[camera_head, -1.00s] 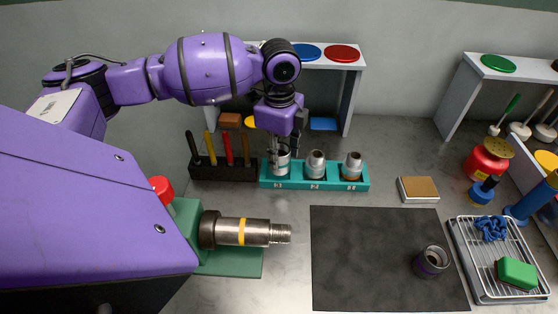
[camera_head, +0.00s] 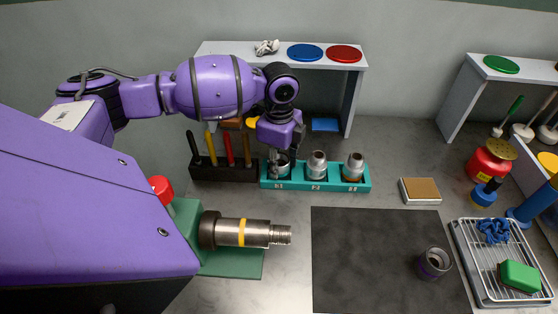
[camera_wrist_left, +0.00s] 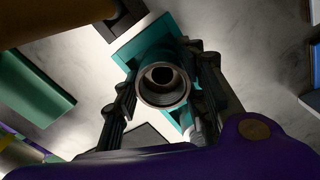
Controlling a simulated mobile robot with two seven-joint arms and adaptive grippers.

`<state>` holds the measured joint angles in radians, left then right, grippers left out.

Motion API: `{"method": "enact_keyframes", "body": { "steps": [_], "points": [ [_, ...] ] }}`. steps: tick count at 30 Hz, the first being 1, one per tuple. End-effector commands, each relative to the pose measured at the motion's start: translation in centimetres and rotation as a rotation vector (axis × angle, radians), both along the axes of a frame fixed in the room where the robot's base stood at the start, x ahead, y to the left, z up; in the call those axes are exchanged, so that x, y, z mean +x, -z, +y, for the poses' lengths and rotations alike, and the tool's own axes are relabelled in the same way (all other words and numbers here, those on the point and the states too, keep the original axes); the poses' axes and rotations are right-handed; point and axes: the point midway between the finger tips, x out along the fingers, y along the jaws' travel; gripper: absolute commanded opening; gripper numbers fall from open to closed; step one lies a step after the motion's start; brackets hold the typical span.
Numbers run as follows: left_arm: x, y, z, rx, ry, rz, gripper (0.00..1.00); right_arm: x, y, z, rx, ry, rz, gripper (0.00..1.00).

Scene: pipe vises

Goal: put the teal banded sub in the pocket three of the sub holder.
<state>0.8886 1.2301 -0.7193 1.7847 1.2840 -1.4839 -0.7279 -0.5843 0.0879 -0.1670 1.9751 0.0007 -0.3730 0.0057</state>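The teal sub holder (camera_head: 301,183) stands at the back of the bench with three pockets in a row. Its small front marks are hard to read. Grey subs stand in the middle pocket (camera_head: 317,165) and the right pocket (camera_head: 353,168). My left gripper (camera_head: 280,160) points down at the leftmost pocket, its fingers around a grey sub (camera_head: 283,170) that sits in or just at that pocket. The left wrist view shows the sub's round open end (camera_wrist_left: 163,101) between the two fingers, with teal behind it. Its band is not clear. My right gripper is not in view.
A rack of coloured-handled tools (camera_head: 222,173) stands left of the holder. A vise with a yellow-banded pipe (camera_head: 241,233) is at front left. A dark mat (camera_head: 370,260) bears a purple-banded sub (camera_head: 433,264). A tan-topped block (camera_head: 420,190) lies right of the holder.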

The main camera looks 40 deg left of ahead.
Motion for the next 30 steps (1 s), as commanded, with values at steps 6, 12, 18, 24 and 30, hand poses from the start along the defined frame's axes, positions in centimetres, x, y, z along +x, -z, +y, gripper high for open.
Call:
{"method": "enact_keyframes", "body": {
  "steps": [6, 12, 18, 24, 30],
  "points": [
    [0.0, 0.0, 0.0, 0.000, 0.000, 0.000, 0.56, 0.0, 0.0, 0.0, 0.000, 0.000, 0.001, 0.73],
    [0.0, -0.1, 0.0, 0.000, 0.000, 0.000, 0.56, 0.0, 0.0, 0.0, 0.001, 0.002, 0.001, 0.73],
    [0.1, -2.2, 0.0, 0.000, -0.001, -0.002, 0.56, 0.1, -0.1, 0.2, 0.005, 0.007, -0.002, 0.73],
    [0.1, -6.6, 0.0, 0.001, -0.001, -0.004, 0.56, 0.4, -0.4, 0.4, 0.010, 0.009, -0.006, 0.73],
    [0.1, -10.4, 0.0, 0.000, 0.000, -0.002, 0.56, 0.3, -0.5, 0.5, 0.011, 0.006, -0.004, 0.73]
  ]
}}
